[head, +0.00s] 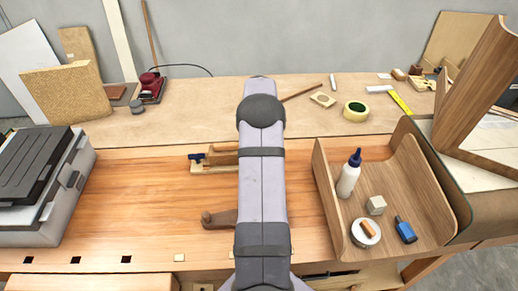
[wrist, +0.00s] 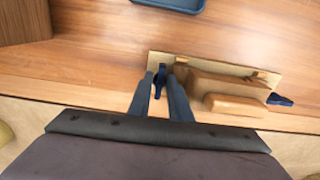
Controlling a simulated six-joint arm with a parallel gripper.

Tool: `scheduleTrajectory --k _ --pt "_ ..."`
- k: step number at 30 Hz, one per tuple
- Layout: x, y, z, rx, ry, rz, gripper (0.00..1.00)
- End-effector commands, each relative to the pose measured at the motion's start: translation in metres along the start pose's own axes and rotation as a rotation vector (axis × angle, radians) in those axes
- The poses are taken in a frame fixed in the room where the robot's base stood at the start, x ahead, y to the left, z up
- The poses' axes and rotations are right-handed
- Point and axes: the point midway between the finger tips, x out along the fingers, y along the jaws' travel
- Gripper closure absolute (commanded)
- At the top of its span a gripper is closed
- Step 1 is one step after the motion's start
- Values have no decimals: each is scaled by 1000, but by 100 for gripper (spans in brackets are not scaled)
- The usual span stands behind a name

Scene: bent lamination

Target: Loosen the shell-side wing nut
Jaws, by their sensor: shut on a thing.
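A wooden clamping fixture (wrist: 235,88) with a light backing board lies on the bench, and its left part also shows in the head view (head: 222,157). In the wrist view, one dark blue wing nut (wrist: 160,77) stands at the fixture's left end. My gripper (wrist: 163,82) has a finger on each side of this wing nut and is shut on it. Another blue wing nut (wrist: 280,100) sits at the fixture's other end, apart from my gripper; a blue part also shows in the head view (head: 196,157). My arm hides the gripper in the head view.
A wooden tray (head: 325,190) on the right holds a white bottle (head: 348,175), a tape roll and small blocks. A brown wooden piece (head: 220,219) lies near the bench front. A grey machine (head: 45,185) stands at left. The bench between machine and fixture is clear.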

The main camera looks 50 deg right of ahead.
Motion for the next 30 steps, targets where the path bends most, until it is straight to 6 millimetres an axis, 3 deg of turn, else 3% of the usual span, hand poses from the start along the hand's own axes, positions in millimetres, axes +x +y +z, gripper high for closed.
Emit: scheduleTrajectory --k 8,9,11,23,30 --pt "-1 0 -1 -2 4 1 100" --pt "-1 0 -1 -1 4 1 80" --pt "-1 0 -1 -1 3 1 66" --pt "-4 0 -1 0 3 1 65" --pt "-30 0 -2 0 6 1 65"
